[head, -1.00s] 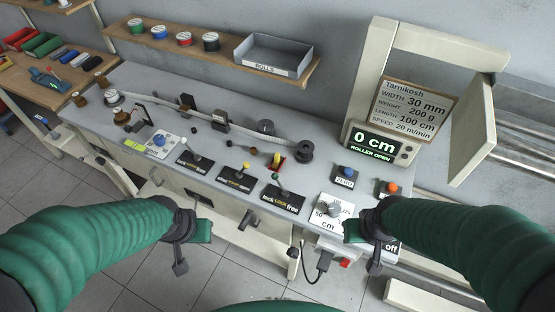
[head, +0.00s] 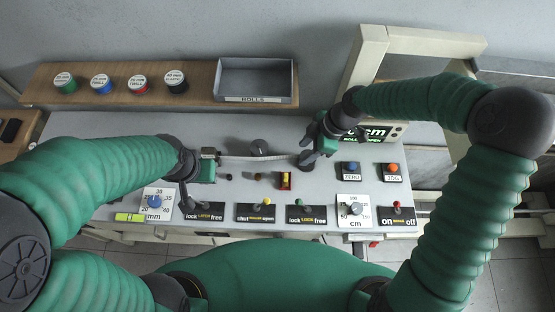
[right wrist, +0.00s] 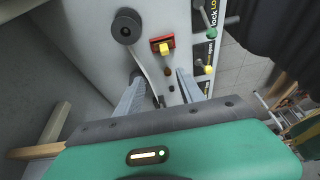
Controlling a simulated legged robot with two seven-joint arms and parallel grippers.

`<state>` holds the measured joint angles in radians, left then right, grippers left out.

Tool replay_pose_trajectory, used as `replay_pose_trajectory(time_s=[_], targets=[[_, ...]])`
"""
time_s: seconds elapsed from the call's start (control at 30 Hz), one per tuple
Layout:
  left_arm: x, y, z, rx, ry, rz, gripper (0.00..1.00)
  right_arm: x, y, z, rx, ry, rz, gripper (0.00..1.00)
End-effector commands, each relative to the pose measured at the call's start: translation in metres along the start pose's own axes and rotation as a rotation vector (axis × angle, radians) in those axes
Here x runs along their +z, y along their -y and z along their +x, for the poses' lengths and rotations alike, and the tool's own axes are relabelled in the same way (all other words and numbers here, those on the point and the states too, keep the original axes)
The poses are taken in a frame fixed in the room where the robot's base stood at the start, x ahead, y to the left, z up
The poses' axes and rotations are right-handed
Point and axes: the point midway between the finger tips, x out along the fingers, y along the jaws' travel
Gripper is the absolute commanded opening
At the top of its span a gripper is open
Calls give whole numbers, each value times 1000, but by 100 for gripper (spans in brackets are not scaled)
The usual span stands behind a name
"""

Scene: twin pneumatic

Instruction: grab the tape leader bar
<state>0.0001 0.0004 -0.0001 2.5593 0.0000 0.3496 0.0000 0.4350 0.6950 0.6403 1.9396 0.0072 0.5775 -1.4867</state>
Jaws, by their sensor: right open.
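A pale tape (head: 250,158) runs across the grey bench top between my two grippers. A leader bar cannot be told apart at its end. My right gripper (head: 312,154) is open over the right end of the tape, close to a black roller. In the right wrist view its two fingers (right wrist: 160,82) are apart.
A red block with a yellow lever (head: 285,181) stands just right of the bench's middle. A shelf with spools and a grey ROLLS tray (head: 256,99) is behind.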

Motion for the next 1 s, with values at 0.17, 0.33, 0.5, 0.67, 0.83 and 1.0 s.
replay_pose_trajectory(time_s=[0.17,0.33,0.5,0.67,0.83,1.0], targets=[[-1,0,-5,0,1,0,0,0,3,26,-6,-9,-15,45],[-3,0,-15,0,1,1,0,-5,2,73,-8,-3,-14,45],[-4,0,-21,0,1,1,0,-10,-1,111,-5,6,-14,45],[-6,0,-28,0,1,0,0,-13,2,127,-6,10,-14,45],[-11,0,-46,0,0,0,0,-7,9,154,-5,6,-13,45],[-11,0,-48,0,1,0,0,-2,7,170,-2,2,-12,45]])
